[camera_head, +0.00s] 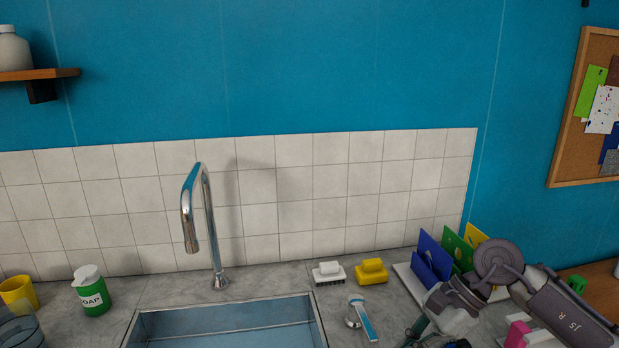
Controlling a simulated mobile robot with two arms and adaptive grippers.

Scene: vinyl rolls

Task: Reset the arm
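My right arm (567,318) comes in from the lower right. It bends at a round grey joint and its wrist points down toward the bottom edge. Dark parts of my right gripper (436,341) show at the bottom edge, over the counter right of the faucet handle. The fingertips are cut off, so I cannot see whether it is open or holds anything. My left arm and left gripper are not in view.
A sink (225,322) with a tall faucet (208,225) and handle (361,317) is in the middle. A soap bottle (92,292), yellow cup (18,292), brush (328,273) and yellow sponge (371,271) stand around it. A rack with coloured boards (432,258) is close behind my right arm.

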